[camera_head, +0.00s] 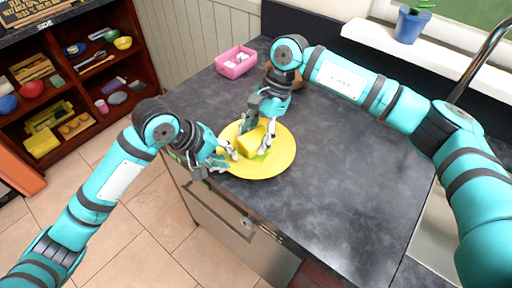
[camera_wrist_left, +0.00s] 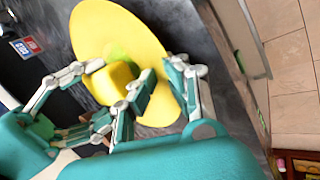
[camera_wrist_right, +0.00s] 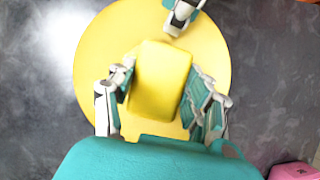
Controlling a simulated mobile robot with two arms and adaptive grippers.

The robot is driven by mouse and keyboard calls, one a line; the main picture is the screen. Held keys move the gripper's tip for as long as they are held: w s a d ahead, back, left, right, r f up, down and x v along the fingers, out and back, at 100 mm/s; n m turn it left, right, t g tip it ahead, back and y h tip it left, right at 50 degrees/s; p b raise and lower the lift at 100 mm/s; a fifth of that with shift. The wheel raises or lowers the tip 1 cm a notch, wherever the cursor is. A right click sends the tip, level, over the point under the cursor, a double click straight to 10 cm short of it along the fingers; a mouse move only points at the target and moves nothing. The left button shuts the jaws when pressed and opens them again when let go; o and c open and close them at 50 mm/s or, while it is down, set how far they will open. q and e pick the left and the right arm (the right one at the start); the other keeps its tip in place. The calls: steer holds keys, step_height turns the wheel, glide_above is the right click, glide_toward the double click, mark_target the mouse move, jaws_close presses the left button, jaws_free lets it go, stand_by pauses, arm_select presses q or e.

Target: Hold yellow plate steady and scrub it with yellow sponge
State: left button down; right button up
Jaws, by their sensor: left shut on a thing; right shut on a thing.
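The yellow plate (camera_head: 283,160) lies on the dark counter near its front-left edge. The yellow sponge (camera_head: 252,143) is on the plate; its block shape fills much of the right wrist view (camera_wrist_right: 160,80), and a greenish side shows in the left wrist view (camera_wrist_left: 113,80). My left gripper (camera_head: 231,152) is shut on the plate's left rim; its fingers straddle the rim in the left wrist view (camera_wrist_left: 163,85). My right gripper (camera_head: 256,143) comes from above and is shut on the sponge, one finger on each side. The sponge's underside is hidden.
A pink container (camera_head: 236,62) stands at the counter's back left. A brownish round object behind my right wrist is mostly hidden. A potted plant (camera_head: 411,24) sits on a white ledge. The counter's right side is clear. Shelves (camera_head: 60,75) with dishes stand at the left.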

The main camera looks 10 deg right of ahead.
steer(key=shift+f, duration=0.65)
stand_by(0.8)
